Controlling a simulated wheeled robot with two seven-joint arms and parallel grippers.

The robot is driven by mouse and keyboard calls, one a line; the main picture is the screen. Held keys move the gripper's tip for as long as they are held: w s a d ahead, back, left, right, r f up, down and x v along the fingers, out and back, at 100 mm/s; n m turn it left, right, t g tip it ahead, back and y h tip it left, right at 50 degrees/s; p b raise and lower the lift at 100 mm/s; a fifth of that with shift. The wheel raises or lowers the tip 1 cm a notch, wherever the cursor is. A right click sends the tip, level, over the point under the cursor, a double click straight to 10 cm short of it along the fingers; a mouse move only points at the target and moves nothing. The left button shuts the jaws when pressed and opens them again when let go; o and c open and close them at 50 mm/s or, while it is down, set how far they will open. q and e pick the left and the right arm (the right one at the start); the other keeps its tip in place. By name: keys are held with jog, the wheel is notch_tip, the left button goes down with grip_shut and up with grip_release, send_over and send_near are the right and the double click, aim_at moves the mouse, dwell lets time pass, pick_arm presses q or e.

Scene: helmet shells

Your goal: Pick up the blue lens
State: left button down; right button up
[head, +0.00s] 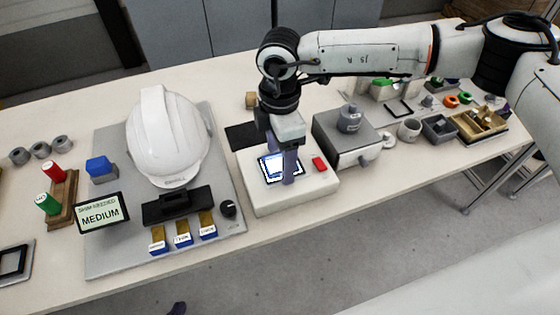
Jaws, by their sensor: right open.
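My right gripper (281,170) points down over a white box (318,185) in the middle of the table, and its jaws are open. A dark-framed square with a bright, bluish-white face (271,170) lies on the box top at the fingers. The fingers partly cover it, and I cannot tell whether they touch it or whether it is the blue lens. A small dark tip (177,308) at the bottom edge may be my left gripper; its jaws cannot be made out.
A white helmet (168,135) and a blue block (101,168) sit on a grey board (115,258) at left, with a "MEDIUM" sign (103,213). A red button (319,163) is on the box. A grey machine (340,143) stands close to its right.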

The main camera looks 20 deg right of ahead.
jog(key=c, duration=1.1)
